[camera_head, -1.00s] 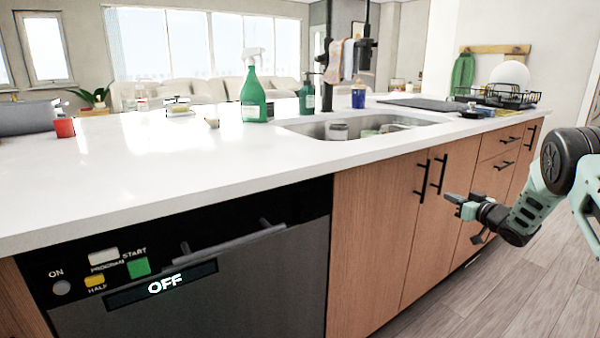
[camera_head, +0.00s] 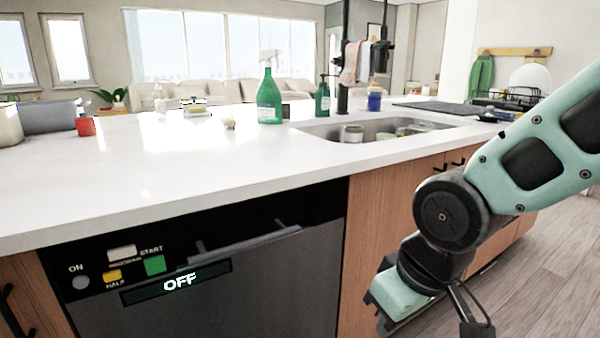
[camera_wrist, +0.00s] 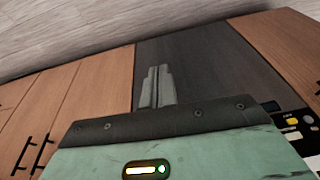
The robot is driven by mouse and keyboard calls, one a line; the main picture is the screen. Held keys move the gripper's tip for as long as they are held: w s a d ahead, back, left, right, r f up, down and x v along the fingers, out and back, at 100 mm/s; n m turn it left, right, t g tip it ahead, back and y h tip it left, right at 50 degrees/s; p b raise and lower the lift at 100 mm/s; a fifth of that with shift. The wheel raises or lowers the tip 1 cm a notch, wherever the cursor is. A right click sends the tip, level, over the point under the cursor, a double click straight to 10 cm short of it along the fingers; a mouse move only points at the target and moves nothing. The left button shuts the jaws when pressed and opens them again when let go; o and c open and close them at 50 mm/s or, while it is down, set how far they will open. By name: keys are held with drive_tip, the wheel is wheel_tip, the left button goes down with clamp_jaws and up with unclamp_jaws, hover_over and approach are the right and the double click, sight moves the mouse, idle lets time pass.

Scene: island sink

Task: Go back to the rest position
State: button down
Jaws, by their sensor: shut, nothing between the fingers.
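My gripper (camera_wrist: 158,86) shows in the wrist view with its two grey fingers together, shut and empty. Behind the fingers is the dark dishwasher front. In the head view my arm comes in from the right and bends down in front of the wooden cabinet, beside the dishwasher's right edge. The teal hand hangs low there, below the counter top. Its fingertips cannot be made out in that view.
The dishwasher (camera_head: 230,300) is closed and its display reads OFF. The white counter (camera_head: 150,185) bears a green bottle (camera_head: 269,100), a red cup (camera_head: 86,126) and a sink (camera_head: 370,129). Wooden floor (camera_head: 545,270) is open at the right.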

drive_tip(key=s+d+n+g+h, duration=0.1)
drive_tip(key=s+d+n+g, duration=0.1)
drive_tip(key=s, duration=1)
wheel_tip(320, 180, up, 23)
drive_tip(key=p, duration=2.3)
drive_tip(key=shift+w+a+r+p, duration=0.15)
drive_tip(key=shift+w+p, duration=0.2)
drive_tip(key=shift+w, duration=0.05)
